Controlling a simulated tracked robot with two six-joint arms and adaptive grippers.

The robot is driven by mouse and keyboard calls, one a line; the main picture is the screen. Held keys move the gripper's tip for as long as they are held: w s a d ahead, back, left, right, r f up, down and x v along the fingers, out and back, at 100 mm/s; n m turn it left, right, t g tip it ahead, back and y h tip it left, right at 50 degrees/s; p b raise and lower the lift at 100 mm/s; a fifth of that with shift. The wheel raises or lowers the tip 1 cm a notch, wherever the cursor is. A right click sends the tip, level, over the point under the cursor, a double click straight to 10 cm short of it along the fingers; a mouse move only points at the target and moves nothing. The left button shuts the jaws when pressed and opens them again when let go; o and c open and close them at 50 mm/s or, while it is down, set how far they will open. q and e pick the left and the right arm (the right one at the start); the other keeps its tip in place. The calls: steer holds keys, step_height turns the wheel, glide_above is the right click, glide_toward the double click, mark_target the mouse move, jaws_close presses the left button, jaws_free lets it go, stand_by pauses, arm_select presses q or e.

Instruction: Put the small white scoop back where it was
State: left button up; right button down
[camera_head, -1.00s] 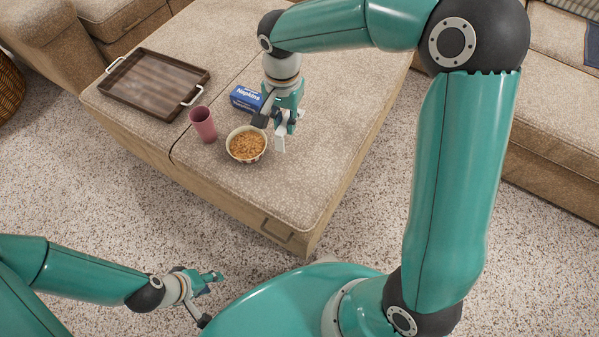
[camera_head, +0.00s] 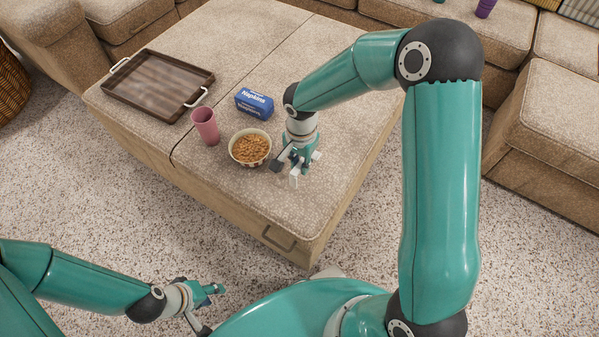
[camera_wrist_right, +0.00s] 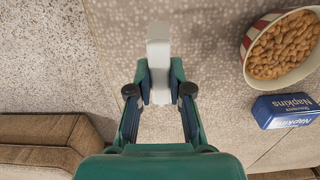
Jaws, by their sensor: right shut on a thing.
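The small white scoop (camera_wrist_right: 159,50) is in the jaws of my right gripper (camera_wrist_right: 160,85), in the right wrist view. It sticks out past the fingertips over the beige ottoman top. In the head view the scoop (camera_head: 294,180) shows as a small white piece below my right gripper (camera_head: 295,167), just right of the bowl. I cannot tell whether the scoop touches the ottoman. My left gripper (camera_head: 212,295) is low at the left, over the carpet and away from the ottoman; its jaw opening is unclear.
A bowl of nuts or snacks (camera_head: 250,148) stands on the ottoman (camera_head: 230,205). A pink cup (camera_head: 205,126), a blue napkins box (camera_head: 254,103) and a brown tray (camera_head: 157,85) are beyond it. The ottoman's right part is clear. Sofas surround it.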

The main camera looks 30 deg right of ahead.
steer(key=shift+f+b, duration=0.5)
steer(key=shift+f, duration=1.5)
steer(key=shift+f, duration=0.15)
steer(key=c, duration=1.1)
jaws_free()
steer(key=shift+r, duration=0.4)
step_height(320, 180, up, 12)
steer(key=p, duration=0.3)
steer(key=shift+d+f, duration=0.1)
steer(key=shift+f, duration=0.1)
